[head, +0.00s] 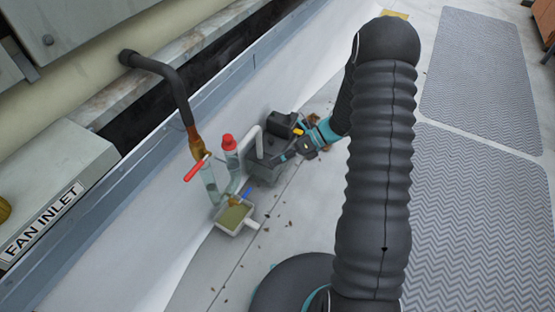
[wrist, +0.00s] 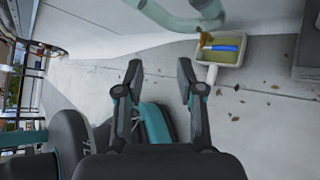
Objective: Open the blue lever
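The blue lever (head: 246,193) is a small bar on a brass valve above a small white basin (head: 252,224), low by the parapet wall. In the wrist view the blue lever (wrist: 226,48) lies across the upper part of the basin, right of and beyond my fingers. My gripper (wrist: 159,66) is open, with bare pale floor between its two fingers, and is apart from the lever. In the head view my gripper (head: 288,155) is beside the dark grey pump box, right of the lever; its fingertips are hard to make out there.
A red lever (head: 196,168) and a red-capped clear pipe (head: 230,153) stand close left of the blue lever. A dark pump box (head: 281,126) and a white pipe (head: 256,140) stand to its right. Dry leaves (head: 266,228) litter the floor. Grey mats (head: 480,190) lie at right.

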